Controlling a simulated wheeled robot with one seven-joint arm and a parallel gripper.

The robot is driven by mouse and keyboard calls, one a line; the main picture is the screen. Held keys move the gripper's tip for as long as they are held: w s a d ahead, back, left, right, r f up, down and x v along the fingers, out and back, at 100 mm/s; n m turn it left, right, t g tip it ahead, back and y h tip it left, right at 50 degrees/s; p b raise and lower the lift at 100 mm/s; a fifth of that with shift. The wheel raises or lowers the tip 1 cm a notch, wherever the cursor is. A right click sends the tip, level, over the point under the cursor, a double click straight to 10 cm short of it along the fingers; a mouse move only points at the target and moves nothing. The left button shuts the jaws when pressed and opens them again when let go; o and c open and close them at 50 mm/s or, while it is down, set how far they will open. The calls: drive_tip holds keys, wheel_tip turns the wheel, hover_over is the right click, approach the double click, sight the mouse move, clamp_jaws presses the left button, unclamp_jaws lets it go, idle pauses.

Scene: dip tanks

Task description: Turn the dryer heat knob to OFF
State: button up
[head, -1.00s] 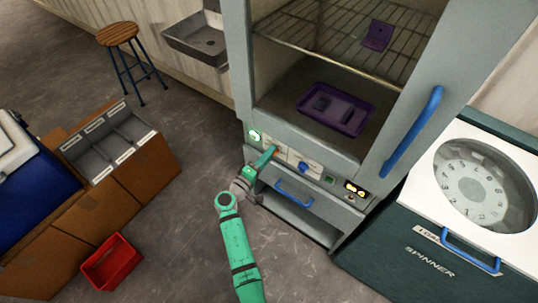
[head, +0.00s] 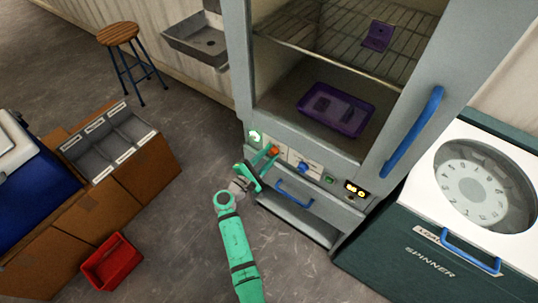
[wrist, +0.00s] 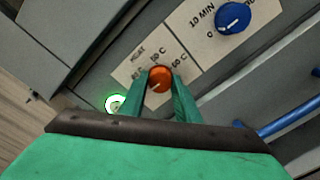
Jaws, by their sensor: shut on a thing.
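The orange dryer heat knob (wrist: 160,78) sits on the pale HEAT panel of the dryer and also shows in the head view (head: 272,150). My gripper (wrist: 161,84) is shut on it, one green finger on each side. In the head view my gripper (head: 266,158) reaches the dryer's front from the lower left. Marks reading 50 C and 60 C show above and right of the knob. The label to its left is too small to read. A pale line on the knob's face seems to point to the lower left, away from those two marks.
A blue timer knob (wrist: 233,17) marked 10 MIN is beside the heat knob. A lit green button (wrist: 115,103) is to the left. A blue drawer handle (head: 294,193) is below. The spinner (head: 450,250) stands at right, a red bin (head: 112,262) at lower left.

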drive_tip(key=shift+n, duration=0.6)
drive_tip(key=o, duration=1)
drive_tip(key=shift+o, duration=0.2)
drive_tip(key=v, duration=1.1)
drive_tip(key=shift+f, duration=0.1)
